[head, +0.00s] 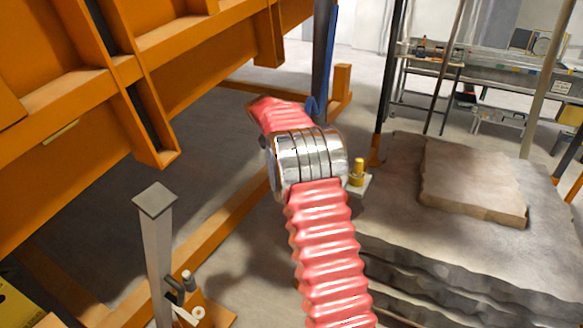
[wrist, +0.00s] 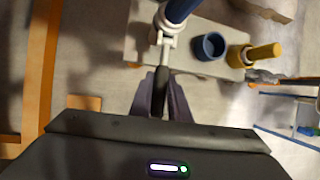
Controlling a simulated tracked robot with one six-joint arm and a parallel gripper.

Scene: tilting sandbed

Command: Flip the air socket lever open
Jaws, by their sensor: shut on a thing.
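In the wrist view, the air socket shows as a blue cylinder (wrist: 180,9) with a pale metal fitting (wrist: 166,38) at its lower end. A thin dark lever (wrist: 162,76) runs from the fitting down between my fingers. My gripper (wrist: 160,98) is shut on this lever, its two dark fingers on either side. The fingertips are below the fitting in the picture. The top of the socket is cut off by the picture's edge. In the head view, my red arm hides the gripper and lever.
A pale plate (wrist: 139,45) carries a blue cup (wrist: 210,47) and a yellow peg (wrist: 263,53) right of the socket. In the head view, the orange sandbed frame (head: 108,70) fills the upper left. A grey post (head: 156,245) stands at lower left, stacked rock slabs (head: 470,255) at right.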

